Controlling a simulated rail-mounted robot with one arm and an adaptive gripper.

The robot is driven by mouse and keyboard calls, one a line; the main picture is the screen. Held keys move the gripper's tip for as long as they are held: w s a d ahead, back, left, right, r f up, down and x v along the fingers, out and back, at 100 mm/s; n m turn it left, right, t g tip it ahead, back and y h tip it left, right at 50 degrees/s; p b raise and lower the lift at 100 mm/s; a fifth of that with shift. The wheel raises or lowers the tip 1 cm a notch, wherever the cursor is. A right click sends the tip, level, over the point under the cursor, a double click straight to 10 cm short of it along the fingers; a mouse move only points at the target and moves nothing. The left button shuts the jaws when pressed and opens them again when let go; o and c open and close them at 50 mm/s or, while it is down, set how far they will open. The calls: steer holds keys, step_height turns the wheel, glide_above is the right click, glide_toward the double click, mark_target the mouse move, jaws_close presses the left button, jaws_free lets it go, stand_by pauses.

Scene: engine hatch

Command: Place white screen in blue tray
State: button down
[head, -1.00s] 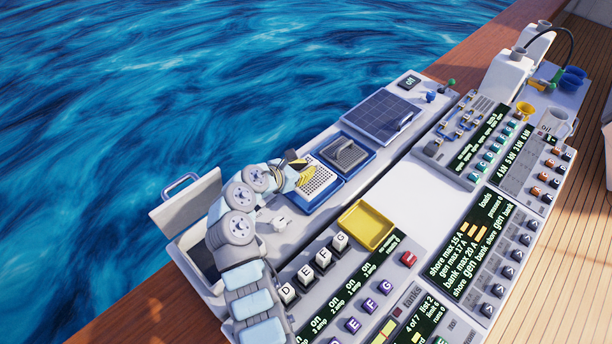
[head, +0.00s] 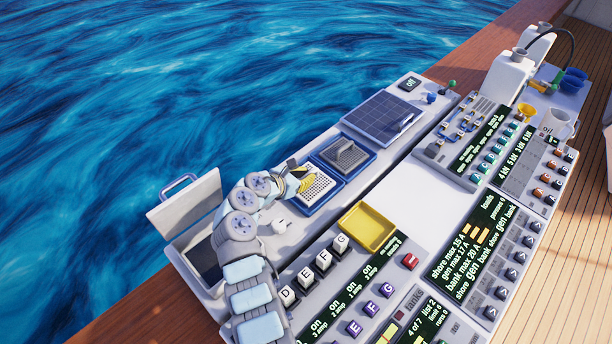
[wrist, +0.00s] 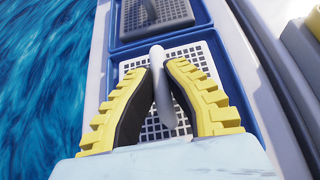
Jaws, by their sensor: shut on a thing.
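The white screen (head: 319,189) is a pale, perforated square plate with an upright light handle (wrist: 161,92). It lies within the rim of the near blue tray (head: 335,198), and in the wrist view the blue tray (wrist: 236,88) frames it. I cannot tell whether it rests flat on the tray floor. My gripper (head: 304,180) is over the screen. In the wrist view the yellow-and-black fingers of my gripper (wrist: 158,66) are shut on the handle from both sides. The fingers hide part of the screen.
A second blue tray (head: 371,160) with a grey, handled piece (head: 346,155) adjoins behind. A dark solar panel (head: 383,118) lies farther back. A yellow tray (head: 368,228) sits to the right, near lettered switches (head: 305,277). An open hatch lid (head: 185,208) stands at left.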

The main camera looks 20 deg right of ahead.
steer(key=c, duration=1.2)
jaws_free()
steer(key=shift+f, duration=0.15)
steer(key=shift+c, duration=0.2)
steer(key=shift+a+r, duration=0.1)
steer(key=shift+r, duration=0.15)
steer(key=p+v, duration=0.2)
steer(key=v, duration=0.9)
steer(key=shift+s+a+r, duration=0.2)
steer(key=shift+s+a, duration=0.05)
